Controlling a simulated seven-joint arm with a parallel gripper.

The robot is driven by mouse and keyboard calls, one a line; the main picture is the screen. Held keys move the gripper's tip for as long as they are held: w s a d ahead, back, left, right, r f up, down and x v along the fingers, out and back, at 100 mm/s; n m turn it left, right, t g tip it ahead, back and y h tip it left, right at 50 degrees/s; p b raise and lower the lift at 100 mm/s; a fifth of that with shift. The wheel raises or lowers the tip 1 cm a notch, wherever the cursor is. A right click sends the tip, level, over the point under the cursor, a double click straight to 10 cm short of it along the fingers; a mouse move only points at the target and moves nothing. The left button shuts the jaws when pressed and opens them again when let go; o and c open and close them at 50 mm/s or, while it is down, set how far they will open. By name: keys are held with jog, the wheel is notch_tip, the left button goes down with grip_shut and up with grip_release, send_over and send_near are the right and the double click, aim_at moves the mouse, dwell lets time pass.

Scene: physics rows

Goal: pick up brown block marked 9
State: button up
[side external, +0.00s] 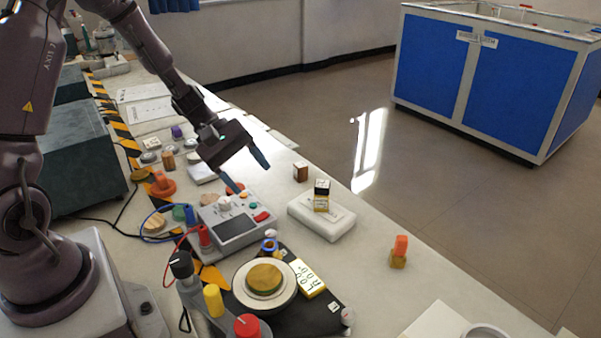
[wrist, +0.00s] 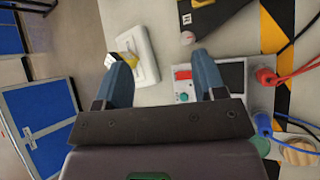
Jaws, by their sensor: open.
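A small brown block (side external: 300,172) with a pale top sits on the pale bench, behind the white case; its marking is too small to read. I cannot make it out in the wrist view. My gripper (side external: 247,174) is open and empty, with its blue fingers apart above the bench. It is to the left of the brown block and above the back of the grey meter box. In the wrist view, the gap between the fingers (wrist: 162,62) shows bare bench, the white case and the edge of the meter box.
The grey meter box (side external: 232,238) has red and blue leads. An orange block (side external: 401,243) stands on a yellowish-brown one at right. A black device (side external: 328,307) is in front.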

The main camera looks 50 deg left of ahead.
aim_at(295, 167)
jog(key=w+a+f+n+t, duration=0.1)
jog(key=f+n, duration=0.1)
jog(key=w+a+f+n+t, duration=0.1)
jog(key=w+a+f+n, duration=0.1)
jog(key=w+a+f+n+t, duration=0.1)
jog(key=f+n+t, duration=0.1)
jog(key=n, duration=0.1)
jog(key=shift+w+a+f, duration=0.3)
jog(key=shift+a, duration=0.05)
jog(key=w+a+f+n+t+y, duration=0.1)
jog(key=n, duration=0.1)
jog(key=w+a+f+n+t, duration=0.1)
jog(key=a+f+n, duration=0.1)
jog(key=w+a+f+n+t+y, duration=0.1)
jog(key=a+n, duration=0.1)
jog(key=shift+w+a+f+t+y, duration=0.1)
jog(key=shift+a+f+t+y, duration=0.05)
jog(key=shift+f+t+y, duration=0.15)
jog(key=w+a+n+y, duration=0.1)
jog(key=w+a+n+t+y, duration=0.1)
jog(key=a+n, duration=0.1)
jog(key=w+a+n+t+y, duration=0.1)
jog(key=shift+w+a+r+n, duration=0.15)
jog(key=shift+a+r+n, duration=0.2)
jog(key=shift+a+n, duration=0.05)
jog(key=shift+y, duration=0.3)
jog(key=x, duration=1.2)
jog(key=shift+w+f, duration=0.25)
jog(key=c, duration=1)
jog(key=shift+r, duration=0.1)
